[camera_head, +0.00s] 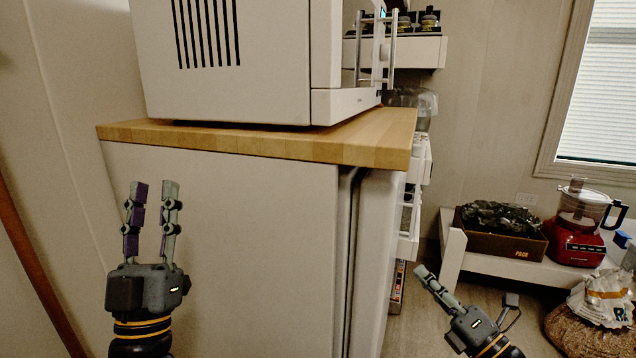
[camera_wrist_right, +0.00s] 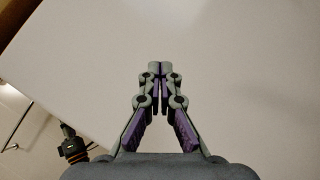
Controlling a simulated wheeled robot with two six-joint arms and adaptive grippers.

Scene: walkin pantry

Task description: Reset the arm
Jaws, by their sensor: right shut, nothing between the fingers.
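My left gripper (camera_head: 152,190) is at the lower left of the head view, pointing up. Its two fingers stand apart with nothing between them, in front of the white cabinet side. My right gripper (camera_head: 420,272) is at the lower right of the head view, tilted up and to the left, beside the cabinet's front edge. In the right wrist view its fingertips (camera_wrist_right: 160,68) meet with nothing between them. A pale, plain surface fills most of that view beyond the fingers.
A white cabinet (camera_head: 240,220) with a wooden top (camera_head: 250,143) carries a white microwave (camera_head: 230,60). At the right, a low white bench (camera_head: 500,268) holds a box (camera_head: 500,242) and a red food processor (camera_head: 575,240). A filled sack (camera_head: 595,310) stands on the floor.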

